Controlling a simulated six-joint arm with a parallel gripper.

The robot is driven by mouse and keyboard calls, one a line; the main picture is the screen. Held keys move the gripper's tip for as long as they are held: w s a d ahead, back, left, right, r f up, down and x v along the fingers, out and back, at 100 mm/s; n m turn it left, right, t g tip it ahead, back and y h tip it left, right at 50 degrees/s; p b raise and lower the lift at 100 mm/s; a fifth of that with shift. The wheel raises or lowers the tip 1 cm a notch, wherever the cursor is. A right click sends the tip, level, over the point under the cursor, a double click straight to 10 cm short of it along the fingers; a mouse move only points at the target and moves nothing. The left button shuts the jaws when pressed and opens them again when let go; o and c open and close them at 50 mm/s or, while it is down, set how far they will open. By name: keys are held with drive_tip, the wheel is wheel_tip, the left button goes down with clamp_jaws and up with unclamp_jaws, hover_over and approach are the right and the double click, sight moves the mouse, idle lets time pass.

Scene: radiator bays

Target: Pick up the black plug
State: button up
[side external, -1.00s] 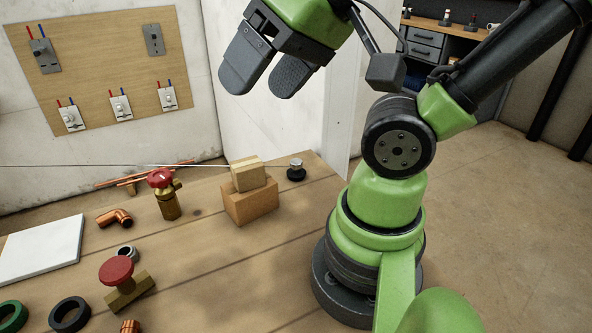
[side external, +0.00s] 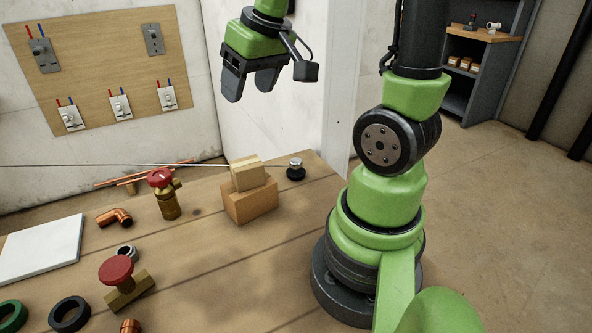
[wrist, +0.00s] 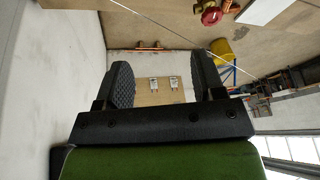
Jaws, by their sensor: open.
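A small plug with a black base and a silver top (side external: 296,170) stands upright near the far right corner of the wooden bench, just right of the stacked wood blocks. It is likely the black plug; I cannot make it out in the wrist view. My gripper (side external: 249,88) is open and empty, well above the far side of the bench. In the side view it appears up and left of the plug. The wrist view shows both fingers (wrist: 163,78) apart with nothing between them.
Stacked wood blocks (side external: 250,202) stand beside the plug. A red-handled brass valve (side external: 167,197), a copper elbow (side external: 115,217), a second red-handled valve (side external: 125,290), a black ring (side external: 54,318) and a white board (side external: 42,250) lie further left. A white wall (side external: 272,120) rises behind the plug.

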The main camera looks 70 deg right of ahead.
drive_tip(key=s+d+f+g, duration=0.1)
drive_tip(key=d+f+g, duration=0.1)
drive_tip(key=d+f, duration=0.8)
drive_tip(key=g, duration=0.1)
approach(296, 161)
drive_tip(key=shift+d+f, duration=0.15)
drive_tip(key=shift+d, duration=0.05)
wheel_tip(296, 161, down, 4)
drive_tip(key=shift+w+d+f, duration=0.1)
drive_tip(key=shift+d, duration=0.1)
drive_tip(key=shift+w+f, duration=0.15)
drive_tip(key=shift+f, duration=0.85)
drive_tip(key=shift+w+f, duration=0.2)
drive_tip(key=shift+f, duration=0.8)
drive_tip(key=shift+w+f, duration=0.15)
drive_tip(key=shift+f, duration=0.85)
drive_tip(key=c, duration=1)
